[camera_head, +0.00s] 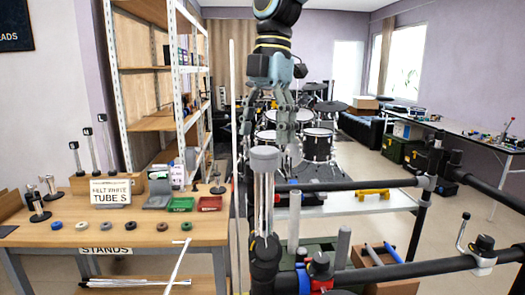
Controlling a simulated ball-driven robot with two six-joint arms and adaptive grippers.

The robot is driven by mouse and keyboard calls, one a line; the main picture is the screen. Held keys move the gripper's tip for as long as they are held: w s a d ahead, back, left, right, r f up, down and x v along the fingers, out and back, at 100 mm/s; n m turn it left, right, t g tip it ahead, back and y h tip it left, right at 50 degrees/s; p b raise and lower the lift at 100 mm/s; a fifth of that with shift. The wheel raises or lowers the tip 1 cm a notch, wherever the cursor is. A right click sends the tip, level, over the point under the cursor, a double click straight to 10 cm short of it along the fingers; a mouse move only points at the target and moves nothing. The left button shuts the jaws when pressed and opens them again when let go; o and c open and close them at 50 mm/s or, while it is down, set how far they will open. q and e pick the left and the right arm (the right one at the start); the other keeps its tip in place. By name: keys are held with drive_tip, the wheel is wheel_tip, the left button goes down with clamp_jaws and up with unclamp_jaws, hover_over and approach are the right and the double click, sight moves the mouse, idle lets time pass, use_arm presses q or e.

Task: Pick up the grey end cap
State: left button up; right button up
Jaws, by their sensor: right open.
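The grey end cap (265,155) is a short round grey piece in the middle of the view. It appears to sit on top of an upright pale post (264,205). My right gripper (272,128) comes down from the top of the view with its fingers pointing down. It is open, its fingers are spread above and around the far side of the cap, and nothing shows between them. Whether a finger touches the cap I cannot tell. My left gripper is not in view.
Black tubes (400,270) with clamps cross the lower right. A wooden workbench (110,236) at left holds small coloured rings, black stands, a sign and red (210,203) and green trays. A tall white pole (234,150) stands just left of the cap. A drum kit is behind.

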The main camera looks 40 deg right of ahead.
sight(264, 150)
drive_tip(key=f, duration=0.1)
drive_tip(key=f+p, duration=0.1)
drive_tip(key=s+f, duration=0.1)
drive_tip(key=shift+a+f, duration=0.3)
drive_tip(key=shift+a, duration=0.1)
drive_tip(key=shift+w+f, duration=0.2)
drive_tip(key=shift+f, duration=0.1)
drive_tip(key=shift+s, duration=0.1)
drive_tip(key=c, duration=1.2)
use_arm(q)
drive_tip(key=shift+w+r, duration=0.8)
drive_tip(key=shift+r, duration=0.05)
use_arm(e)
drive_tip(key=shift+o, duration=0.2)
drive_tip(key=shift+r, duration=0.15)
